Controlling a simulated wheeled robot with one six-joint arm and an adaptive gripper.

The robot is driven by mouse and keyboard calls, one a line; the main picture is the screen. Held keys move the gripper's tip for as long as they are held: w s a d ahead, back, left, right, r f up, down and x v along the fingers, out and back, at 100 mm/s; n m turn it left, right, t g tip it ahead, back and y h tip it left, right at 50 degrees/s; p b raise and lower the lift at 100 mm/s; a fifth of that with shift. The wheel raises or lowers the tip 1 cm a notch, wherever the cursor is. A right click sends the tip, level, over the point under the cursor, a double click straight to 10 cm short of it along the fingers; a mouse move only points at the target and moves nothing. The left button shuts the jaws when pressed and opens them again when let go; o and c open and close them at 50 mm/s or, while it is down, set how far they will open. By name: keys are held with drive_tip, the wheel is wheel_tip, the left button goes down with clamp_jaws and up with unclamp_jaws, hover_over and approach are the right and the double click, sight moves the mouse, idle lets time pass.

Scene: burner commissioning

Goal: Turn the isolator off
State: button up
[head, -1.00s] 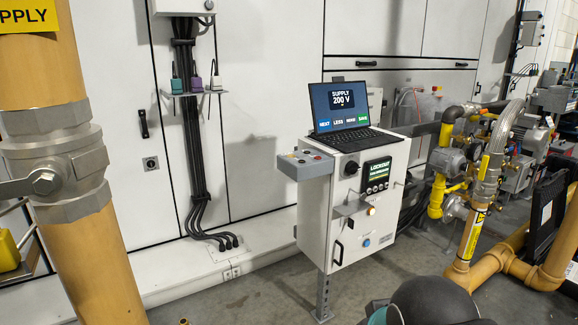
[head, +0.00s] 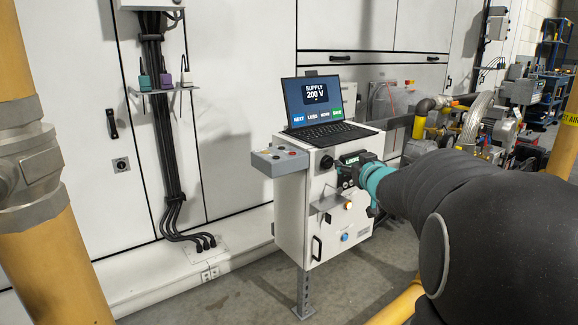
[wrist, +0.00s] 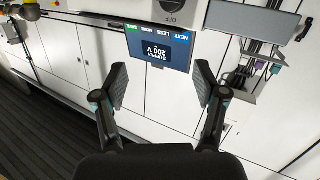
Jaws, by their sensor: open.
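The isolator is a black rotary switch (head: 326,162) on the upper front of the white control cabinet (head: 291,215). In the wrist view, a grey plate marked OFF (wrist: 174,15) shows at the top edge, cut off by the frame; which way the handle points is not clear. My gripper (head: 347,170) is in front of the cabinet, close to the right of the switch in the head view, and partly covers the lockout display. In the wrist view my gripper (wrist: 162,82) is open, with nothing between its fingers; the switch lies beyond the fingertips.
A laptop (head: 318,105) showing SUPPLY 200 V stands on the cabinet. A small shelf (head: 330,201) projects below the switch. Yellow pipes (head: 60,250) stand at the left.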

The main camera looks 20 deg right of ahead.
drive_tip(key=w+d+f+n+y, duration=0.2)
drive_tip(key=w+d+f+y, duration=0.1)
drive_tip(key=n+y, duration=0.2)
drive_tip(key=y, duration=0.3)
approach(332, 165)
drive_tip(key=x, duration=1)
drive_tip(key=shift+w+a, duration=0.1)
drive_tip(key=c, duration=1.1)
